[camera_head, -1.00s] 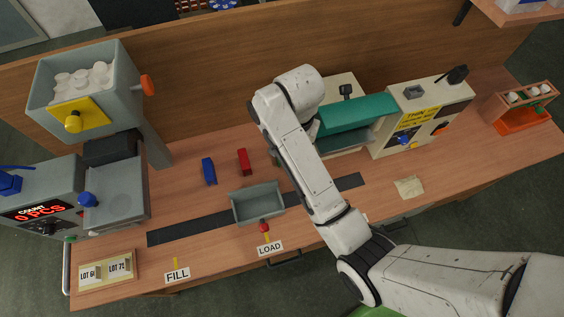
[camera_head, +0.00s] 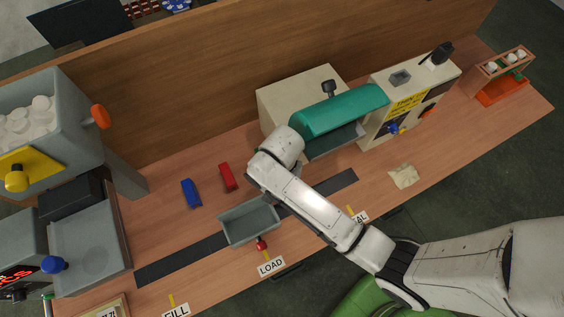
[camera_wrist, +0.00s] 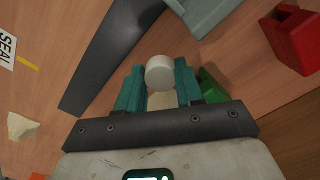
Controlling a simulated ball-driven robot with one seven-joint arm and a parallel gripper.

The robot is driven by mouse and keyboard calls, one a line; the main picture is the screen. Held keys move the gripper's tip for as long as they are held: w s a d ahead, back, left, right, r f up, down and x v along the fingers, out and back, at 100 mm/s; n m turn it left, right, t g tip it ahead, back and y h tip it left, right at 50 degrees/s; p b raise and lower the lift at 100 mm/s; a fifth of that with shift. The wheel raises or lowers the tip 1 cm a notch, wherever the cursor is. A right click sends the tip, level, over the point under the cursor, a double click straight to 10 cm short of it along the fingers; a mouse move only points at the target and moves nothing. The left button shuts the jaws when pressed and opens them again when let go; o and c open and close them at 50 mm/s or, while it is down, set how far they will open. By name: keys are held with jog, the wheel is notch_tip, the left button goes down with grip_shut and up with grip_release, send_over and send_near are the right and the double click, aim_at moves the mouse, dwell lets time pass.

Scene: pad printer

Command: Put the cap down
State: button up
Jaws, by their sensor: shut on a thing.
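The white round cap (camera_wrist: 159,72) is between the teal fingers of my gripper (camera_wrist: 159,84) in the wrist view. My gripper is shut on it, above the wooden bench top. In the head view my arm hides both the gripper and the cap. The arm's far end is just right of the grey tray (camera_head: 250,222) and in front of the teal-hooded machine (camera_head: 338,110). Part of the tray also shows at the top of the wrist view (camera_wrist: 205,14).
A dark strip (camera_head: 180,261) runs along the bench under the tray. A red block (camera_head: 227,177) and a blue block (camera_head: 191,193) stand behind the tray. A crumpled paper (camera_head: 404,176) lies at right. A hopper of white caps (camera_head: 60,105) stands at left.

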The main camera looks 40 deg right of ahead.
notch_tip(320, 180, down, 4)
jog(key=b, duration=0.3)
jog(key=shift+r, duration=0.25)
jog(key=o, duration=1)
